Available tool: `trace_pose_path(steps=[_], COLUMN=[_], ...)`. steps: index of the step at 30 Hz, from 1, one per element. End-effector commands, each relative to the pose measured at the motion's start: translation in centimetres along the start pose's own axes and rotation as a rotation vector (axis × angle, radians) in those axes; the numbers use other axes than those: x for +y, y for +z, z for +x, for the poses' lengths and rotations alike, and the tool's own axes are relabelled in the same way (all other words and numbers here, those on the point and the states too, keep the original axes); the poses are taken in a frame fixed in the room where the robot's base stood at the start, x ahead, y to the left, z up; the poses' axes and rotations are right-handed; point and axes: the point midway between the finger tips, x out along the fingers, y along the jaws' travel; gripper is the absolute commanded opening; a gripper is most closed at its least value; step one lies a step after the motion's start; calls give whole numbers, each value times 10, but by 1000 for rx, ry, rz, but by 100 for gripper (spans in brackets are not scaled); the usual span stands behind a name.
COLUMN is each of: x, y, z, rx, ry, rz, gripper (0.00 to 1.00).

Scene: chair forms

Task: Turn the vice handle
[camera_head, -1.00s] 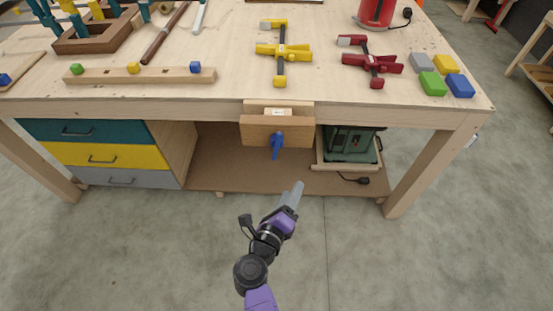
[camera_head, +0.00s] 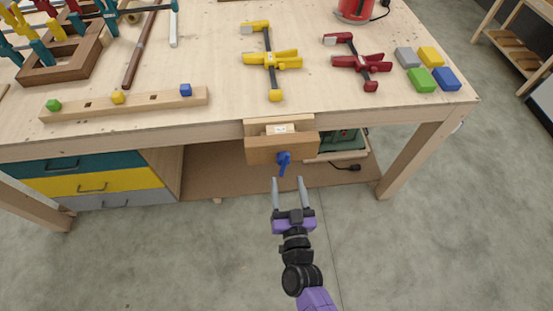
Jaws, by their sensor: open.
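The vice (camera_head: 262,150) is a wooden block mounted on the front edge of the workbench. Its blue handle (camera_head: 284,162) sticks out from the front face and hangs down, tilted slightly. My gripper (camera_head: 289,181) is in front of and just below the handle in the picture. Its two grey fingers are spread apart and point toward the vice. Nothing is between the fingers, and they look apart from the handle, though the exact depth gap is hard to tell.
The workbench top (camera_head: 205,60) holds a yellow clamp (camera_head: 272,60), a red clamp (camera_head: 360,64), coloured blocks (camera_head: 420,79) and a wooden strip with pegs (camera_head: 140,102). Drawers (camera_head: 92,184) are below left. A bench leg (camera_head: 411,158) stands right. The floor around my arm is clear.

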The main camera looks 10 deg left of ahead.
Motion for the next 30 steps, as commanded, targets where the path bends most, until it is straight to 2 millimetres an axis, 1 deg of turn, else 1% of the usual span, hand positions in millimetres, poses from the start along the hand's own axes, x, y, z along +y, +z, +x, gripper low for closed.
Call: trace_pose_path(steps=[9, 13, 18, 26, 27, 29, 30], x=[-1, 0, 0, 0, 0, 0, 0], y=[0, 0, -1, -1, -1, -1, -1], z=[47, 63, 74, 75, 75, 75, 75], rx=[3, 3, 2, 1, 1, 1, 1], ry=[0, 1, 0, 0, 0, 0, 0], rz=[3, 4, 5, 5, 5, 5, 5], gripper=[57, 57, 57, 57, 53, 42, 34])
